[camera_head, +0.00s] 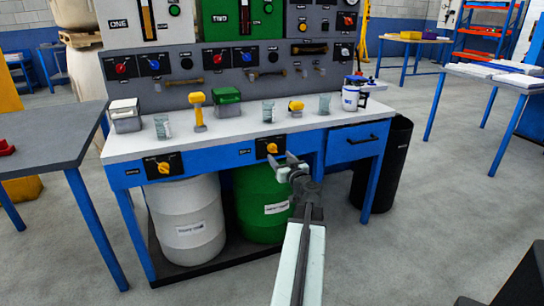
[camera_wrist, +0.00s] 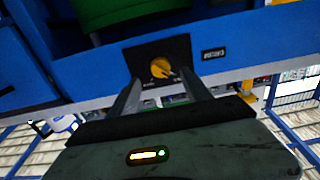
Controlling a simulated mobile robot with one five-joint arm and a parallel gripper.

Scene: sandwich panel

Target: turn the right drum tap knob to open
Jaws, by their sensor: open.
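The right drum tap knob (camera_head: 271,147) is a yellow knob on a black plate on the blue front of the bench, above the green drum (camera_head: 262,204). In the wrist view, which is upside down, the knob (camera_wrist: 160,68) sits centred on its black plate, between the lines of my two fingers. My gripper (camera_head: 289,168) is open and empty, just in front of and slightly below right of the plate. Whether a fingertip touches the plate I cannot tell. The left drum tap knob (camera_head: 163,167) is above the white drum (camera_head: 190,220).
The bench top (camera_head: 225,130) holds beakers, yellow items and a green box. A drawer with a handle (camera_head: 362,139) is right of the knob. A black bin (camera_head: 389,165) stands at the bench's right end. A grey table (camera_head: 45,135) is at the left. The floor in front is clear.

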